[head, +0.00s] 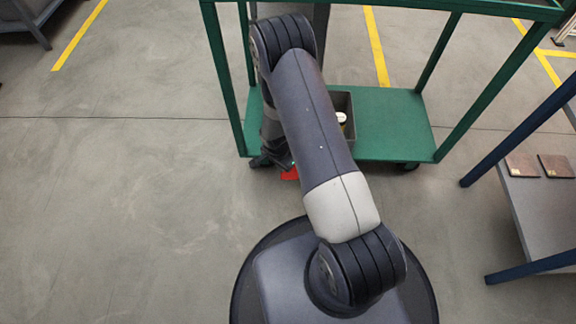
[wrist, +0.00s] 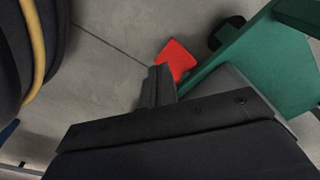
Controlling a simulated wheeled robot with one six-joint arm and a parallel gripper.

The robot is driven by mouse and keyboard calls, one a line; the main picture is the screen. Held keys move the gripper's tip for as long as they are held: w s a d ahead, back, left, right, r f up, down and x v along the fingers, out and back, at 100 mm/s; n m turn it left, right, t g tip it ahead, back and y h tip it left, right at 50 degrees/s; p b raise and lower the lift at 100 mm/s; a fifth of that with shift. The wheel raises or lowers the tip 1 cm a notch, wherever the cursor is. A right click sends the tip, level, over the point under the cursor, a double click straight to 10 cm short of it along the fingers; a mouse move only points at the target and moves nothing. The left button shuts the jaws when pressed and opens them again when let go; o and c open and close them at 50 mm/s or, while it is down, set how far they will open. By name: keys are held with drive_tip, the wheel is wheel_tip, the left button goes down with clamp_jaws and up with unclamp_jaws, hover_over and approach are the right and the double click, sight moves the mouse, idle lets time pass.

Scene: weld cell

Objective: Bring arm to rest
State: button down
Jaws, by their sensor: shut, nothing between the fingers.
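My arm reaches forward over my base in the head view and bends down at its far end beside the green cart. My gripper (head: 268,161) hangs at the cart's near left corner, partly hidden by the arm. In the wrist view my gripper (wrist: 158,84) has its fingers shut together with nothing between them. A flat red piece (wrist: 176,58) shows just beyond the fingertips; it also shows beside the gripper in the head view (head: 290,174). I cannot tell whether it touches the fingers.
The green cart (head: 392,122) has a low shelf, posts and a grey bin (head: 346,102) holding a whitish item, partly behind my arm. A blue-legged table (head: 535,212) with two brown plates (head: 522,165) stands at right. The floor at left is clear.

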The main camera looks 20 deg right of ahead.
wheel_tip(320, 180, down, 11)
drive_tip(key=b, duration=0.4)
drive_tip(key=shift+w+d+r+p, duration=0.6)
drive_tip(key=shift+d+r+p, duration=0.2)
drive_tip(key=shift+p, duration=0.35)
drive_tip(key=shift+w+d+r+p, duration=0.55)
drive_tip(key=shift+d+r+p, duration=0.2)
drive_tip(key=shift+p, duration=0.4)
drive_tip(key=shift+f, duration=0.15)
